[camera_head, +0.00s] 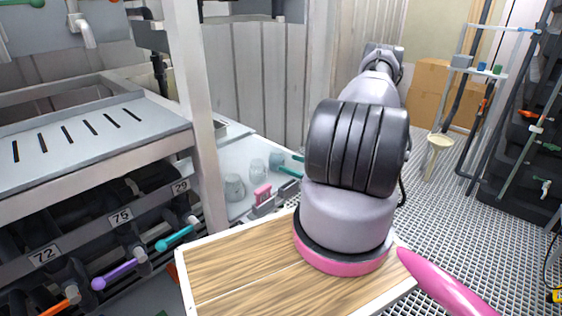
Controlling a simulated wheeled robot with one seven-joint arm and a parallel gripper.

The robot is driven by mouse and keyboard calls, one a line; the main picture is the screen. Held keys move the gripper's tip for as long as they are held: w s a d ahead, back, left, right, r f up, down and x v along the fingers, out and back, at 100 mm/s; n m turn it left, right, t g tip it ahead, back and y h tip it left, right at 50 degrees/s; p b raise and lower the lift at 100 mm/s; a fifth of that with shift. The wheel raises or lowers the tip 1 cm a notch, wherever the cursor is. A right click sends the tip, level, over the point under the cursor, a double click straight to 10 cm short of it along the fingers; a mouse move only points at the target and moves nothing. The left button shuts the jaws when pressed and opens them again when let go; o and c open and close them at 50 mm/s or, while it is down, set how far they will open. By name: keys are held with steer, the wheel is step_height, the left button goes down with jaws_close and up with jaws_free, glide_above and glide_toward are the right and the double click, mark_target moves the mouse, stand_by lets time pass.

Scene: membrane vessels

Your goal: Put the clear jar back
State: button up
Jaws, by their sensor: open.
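I cannot tell for sure which is the task's clear jar. My gripper (291,165) is mostly hidden behind my arm.
A pink brush-like item (262,193) and a grey holder (268,205) sit at the bench's near edge. A white post (195,110) stands left of the vessels. A slotted metal counter (80,140) is at left. Grated floor (440,220) lies open at right.

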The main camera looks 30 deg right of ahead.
steer(key=v, duration=0.4)
steer(key=a+r+n+g+y, duration=0.2)
steer(key=a+r+n+g, duration=0.55)
steer(key=r, duration=0.55)
steer(key=a+r+n+g+y, duration=0.1)
steer(key=a+r+n+g, duration=0.6)
steer(key=r, duration=0.7)
steer(key=s+a+r+n+t+h, duration=0.3)
steer(key=s+r+n+h, duration=0.2)
steer(key=s+r, duration=0.3)
steer(key=s+a+r+n+t+h, duration=0.3)
steer(key=s+r, duration=0.6)
steer(key=r, duration=0.4)
steer(key=a+n+h, duration=0.1)
steer(key=n+h, duration=0.1)
steer(key=n, duration=0.1)
steer(key=shift+s+r, duration=0.1)
